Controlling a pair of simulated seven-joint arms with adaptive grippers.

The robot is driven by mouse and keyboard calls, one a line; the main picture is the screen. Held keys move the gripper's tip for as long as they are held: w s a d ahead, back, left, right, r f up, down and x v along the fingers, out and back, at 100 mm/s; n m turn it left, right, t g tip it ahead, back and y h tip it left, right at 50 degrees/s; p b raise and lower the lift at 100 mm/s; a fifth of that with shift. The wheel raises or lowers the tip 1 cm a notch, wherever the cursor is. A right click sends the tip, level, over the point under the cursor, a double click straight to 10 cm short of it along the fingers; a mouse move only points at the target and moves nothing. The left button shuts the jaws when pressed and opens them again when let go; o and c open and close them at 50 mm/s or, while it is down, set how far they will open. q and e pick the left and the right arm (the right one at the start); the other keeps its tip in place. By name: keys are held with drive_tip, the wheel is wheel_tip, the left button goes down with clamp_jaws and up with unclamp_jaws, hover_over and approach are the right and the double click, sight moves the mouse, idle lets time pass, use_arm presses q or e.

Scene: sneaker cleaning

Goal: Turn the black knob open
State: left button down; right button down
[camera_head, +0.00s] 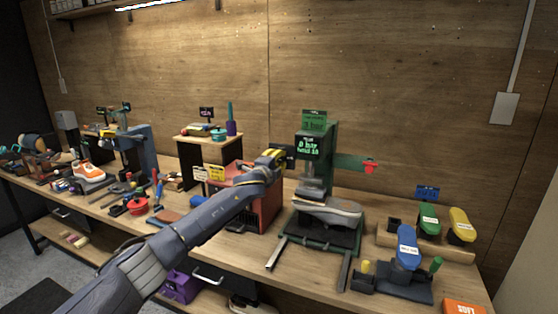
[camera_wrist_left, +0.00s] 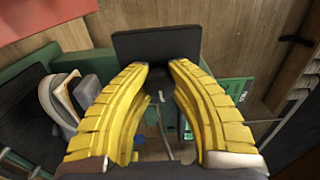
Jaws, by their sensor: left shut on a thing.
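My left gripper (camera_head: 275,156) has yellow fingers and is at the right end of the red box, left of the green press. In the left wrist view the two yellow fingertips (camera_wrist_left: 158,70) close around the small black knob (camera_wrist_left: 157,86), in front of a black plate (camera_wrist_left: 155,43). In the head view the black plate (camera_head: 289,155) shows just past the fingers, and the knob itself is hidden by them. The knob's turn angle cannot be told. My right gripper is not in view.
The green press (camera_head: 329,155) has a display reading 0 bar, and a grey shoe (camera_head: 327,209) sits under it. A red handle (camera_head: 370,167) sticks out to its right. The red box (camera_head: 268,208) stands below my gripper.

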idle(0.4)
use_arm(q)
drive_tip(key=c, duration=1.1)
unclamp_jaws()
drive_tip(key=shift+o, duration=0.2)
drive_tip(key=shift+s, duration=0.1)
drive_tip(key=v, duration=1.1)
drive_tip(key=shift+s+a, duration=0.15)
drive_tip(key=shift+s, duration=0.2)
